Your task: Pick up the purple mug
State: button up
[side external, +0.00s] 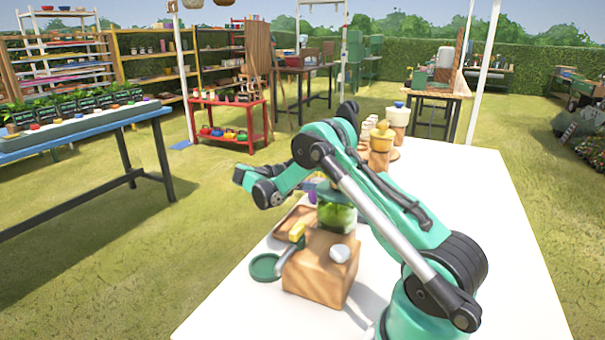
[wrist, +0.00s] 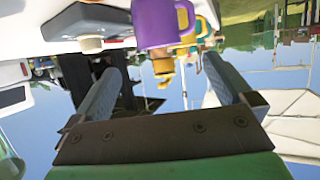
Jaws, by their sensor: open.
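The purple mug (wrist: 160,22) shows at the top centre of the wrist view, which looks upside down. In the side view a small purple patch, which may be the mug, shows behind my arm. The fingers are hard to make out there.
On the white table (side external: 480,210), a wooden block (side external: 322,277) carries a green jar (side external: 337,215) and a white stone (side external: 340,252). A green dish (side external: 265,267) lies beside it. Several pots stand behind my arm. A grey box (wrist: 88,25) is beside the mug. The table's right side is clear.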

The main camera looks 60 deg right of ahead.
send_over(313, 202)
jog(key=shift+w+d+f, duration=0.1)
jog(key=shift+d+f, duration=0.15)
jog(key=shift+f, duration=0.35)
jog(key=shift+w+d+f, duration=0.1)
jog(key=shift+d+f, duration=0.1)
jog(key=shift+f, duration=0.35)
jog(key=c, duration=1.3)
jog(key=shift+r, duration=0.1)
